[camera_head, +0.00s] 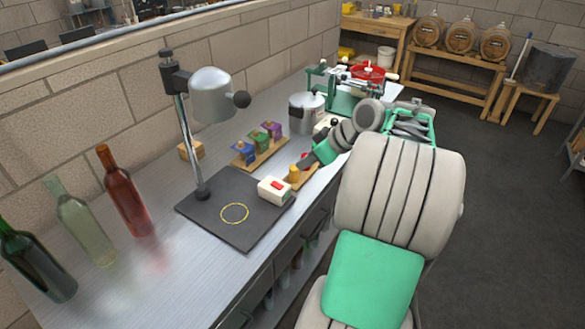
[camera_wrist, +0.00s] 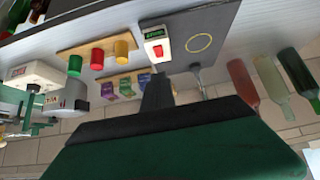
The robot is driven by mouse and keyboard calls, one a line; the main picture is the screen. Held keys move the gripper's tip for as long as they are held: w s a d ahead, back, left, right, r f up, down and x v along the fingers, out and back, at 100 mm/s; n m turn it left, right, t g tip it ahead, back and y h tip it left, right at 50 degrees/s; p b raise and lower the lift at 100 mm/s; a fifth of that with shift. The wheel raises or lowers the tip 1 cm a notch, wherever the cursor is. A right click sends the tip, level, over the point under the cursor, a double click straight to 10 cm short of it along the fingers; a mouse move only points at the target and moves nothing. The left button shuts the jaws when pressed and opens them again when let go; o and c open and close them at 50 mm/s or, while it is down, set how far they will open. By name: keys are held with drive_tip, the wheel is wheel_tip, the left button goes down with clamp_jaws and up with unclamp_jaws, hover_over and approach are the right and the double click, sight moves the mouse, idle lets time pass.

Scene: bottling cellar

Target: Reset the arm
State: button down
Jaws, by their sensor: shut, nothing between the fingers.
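My gripper (camera_head: 306,164) is at the end of my arm, over the front part of the metal workbench (camera_head: 165,265). Its dark fingers are shut and empty; they also show at the middle of the wrist view (camera_wrist: 157,92). In the head view they overlap a small wooden board with a yellow peg (camera_head: 294,173). The wrist view shows its green peg (camera_wrist: 75,65), red peg (camera_wrist: 97,59) and yellow peg (camera_wrist: 121,48). Part of that board is hidden by my gripper in the head view. Whether the fingers touch anything is unclear.
A white box with a red button (camera_head: 275,190) stands on a dark mat (camera_head: 225,232) with a yellow ring. A stand with a grey head (camera_head: 212,96) rises behind. Several bottles (camera_head: 124,190) stand left. Colored pieces (camera_head: 257,142), a steel pot (camera_head: 305,112) and green equipment (camera_head: 345,97) are farther back.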

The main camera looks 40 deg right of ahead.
drive_tip(key=shift+v, duration=1.05)
drive_tip(key=shift+s+d+f, duration=0.1)
